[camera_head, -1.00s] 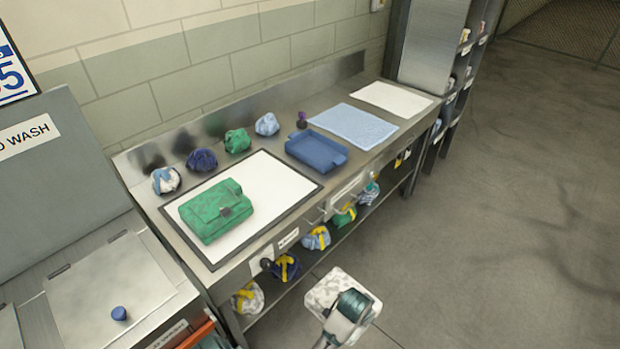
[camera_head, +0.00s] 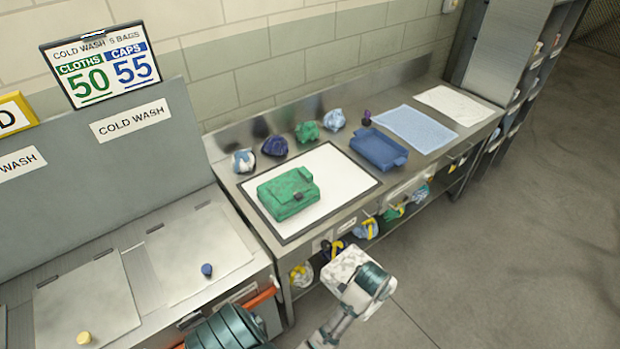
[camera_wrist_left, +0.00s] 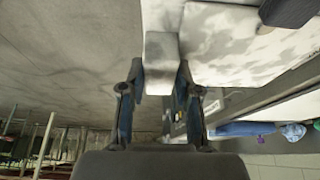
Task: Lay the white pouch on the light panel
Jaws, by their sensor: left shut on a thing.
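The white pouch (camera_head: 350,272), mottled with grey, hangs in front of the steel counter, low and to the right of the light panel. My left gripper (camera_head: 372,282) is shut on it. In the left wrist view the fingers (camera_wrist_left: 161,75) pinch a pale tab of the white pouch (camera_wrist_left: 235,45). The light panel (camera_head: 338,165) is a white, dark-framed rectangle on the counter. A green pouch (camera_head: 287,192) lies on its left part, and its right part is bare. My right gripper is not in view.
Several bundled cloths or caps, including a dark blue one (camera_head: 274,146), line the panel's back. A cold-wash unit (camera_head: 200,250) stands left. Items hang below the counter's front edge.

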